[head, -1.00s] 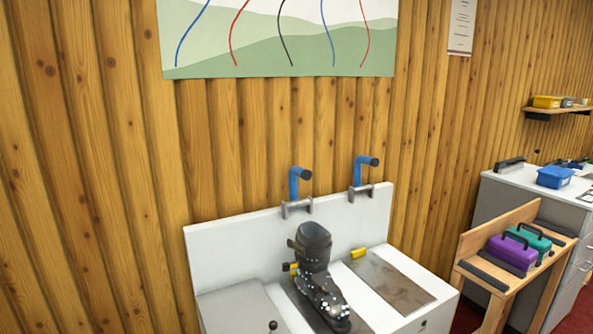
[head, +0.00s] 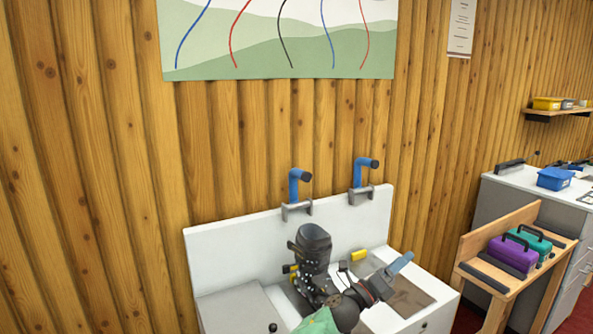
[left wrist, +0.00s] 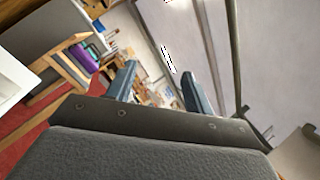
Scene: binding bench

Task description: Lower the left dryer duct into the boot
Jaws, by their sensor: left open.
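The left dryer duct (head: 295,187) is a blue pipe with a black end, raised upright in a grey bracket on the white back panel. The dark grey ski boot (head: 314,242) stands below it, its cuff opening upward and apart from the duct. My left gripper (head: 401,262) is in front of and to the right of the boot, pointing up and right, touching neither boot nor duct. The left wrist view shows its two blue-grey fingers (left wrist: 159,74) spread and empty. My left arm hides the boot's toe. My right gripper is in neither view.
A second blue duct (head: 359,173) stands raised to the right. A yellow piece (head: 359,255) sits on the white bench (head: 232,304) right of the boot. A wooden stand (head: 497,281) with purple and teal boxes is further right. The wall before the ducts is clear.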

